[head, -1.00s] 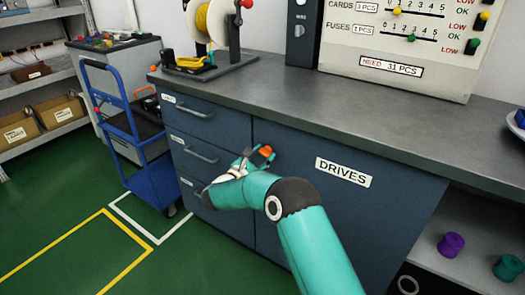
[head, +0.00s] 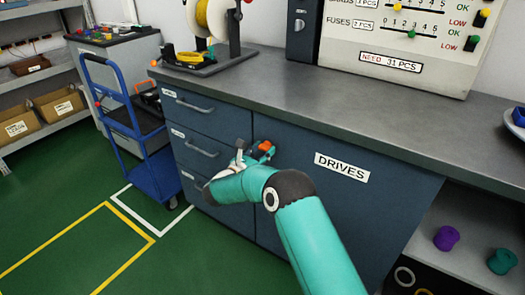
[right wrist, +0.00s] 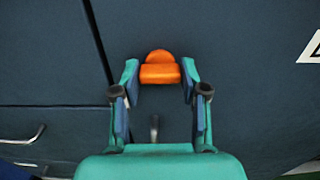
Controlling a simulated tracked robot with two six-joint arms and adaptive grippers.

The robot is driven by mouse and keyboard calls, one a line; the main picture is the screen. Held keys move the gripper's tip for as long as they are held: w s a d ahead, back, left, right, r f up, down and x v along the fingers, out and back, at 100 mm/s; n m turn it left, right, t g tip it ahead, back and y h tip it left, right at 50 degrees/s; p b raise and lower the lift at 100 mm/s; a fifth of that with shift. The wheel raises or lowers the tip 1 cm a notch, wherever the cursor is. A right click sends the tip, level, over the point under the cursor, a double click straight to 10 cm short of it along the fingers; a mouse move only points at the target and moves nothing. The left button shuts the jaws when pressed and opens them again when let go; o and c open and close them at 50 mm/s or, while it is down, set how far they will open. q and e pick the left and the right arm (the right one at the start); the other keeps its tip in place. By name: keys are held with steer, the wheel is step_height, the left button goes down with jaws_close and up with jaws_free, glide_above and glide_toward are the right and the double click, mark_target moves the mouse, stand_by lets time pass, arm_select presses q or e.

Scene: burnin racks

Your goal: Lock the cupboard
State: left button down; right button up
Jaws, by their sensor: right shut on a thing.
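The cupboard is the dark blue door (head: 330,205) labelled DRIVES under the worktop, and it looks shut. An orange turn-knob (right wrist: 160,70) sits on the door near its upper left edge; it also shows in the head view (head: 264,146). My right gripper (right wrist: 159,77) is shut on the orange knob, with a teal fingertip at each side of it. The right gripper also shows in the head view (head: 257,153), partly hidden behind its own wrist. A short grey bar (right wrist: 155,128) shows between the fingers. My left gripper is not in view.
Drawers with bar handles (head: 198,147) are left of the door. A blue trolley (head: 150,170) stands further left on the green floor. The worktop (head: 370,95) overhangs the door. An open shelf with a purple spool (head: 446,238) and a teal spool (head: 502,261) is at right.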

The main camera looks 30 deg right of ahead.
steer(key=o, duration=1.1)
steer(key=shift+f, duration=0.2)
steer(key=shift+o, duration=0.2)
steer(key=shift+r, duration=0.1)
steer(key=v, duration=1.2)
